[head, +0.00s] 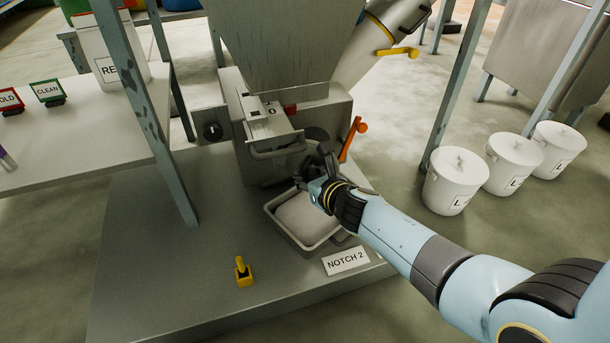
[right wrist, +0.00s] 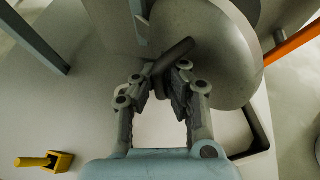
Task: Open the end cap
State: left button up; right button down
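The end cap is a round grey disc (right wrist: 222,62) with a dark bar handle (right wrist: 177,50) across its face in the right wrist view. In the head view the cap (head: 317,133) shows at the front of the grey housing, partly hidden by my right gripper. My right gripper (head: 322,168) is at the cap. In the right wrist view its fingers (right wrist: 162,78) are apart, one on each side of the slanted handle, with a gap showing. I cannot tell whether either finger touches the handle. My left gripper is not in view.
An orange lever (head: 352,138) stands just right of the cap. A tray of pale material (head: 272,211) sits below, beside a "NOTCH 2" sign (head: 346,261). A yellow block with a peg (head: 242,271) stands on the platform. White lidded buckets (head: 457,184) stand at right.

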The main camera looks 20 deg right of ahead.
jog(key=shift+w+r, duration=0.15)
jog(key=shift+r, duration=0.1)
jog(key=c, duration=1.6)
grip_release()
jog(key=shift+r, duration=0.1)
jog(key=shift+c, duration=0.2)
jog(key=v, duration=1.2)
jog(key=shift+f, duration=0.3)
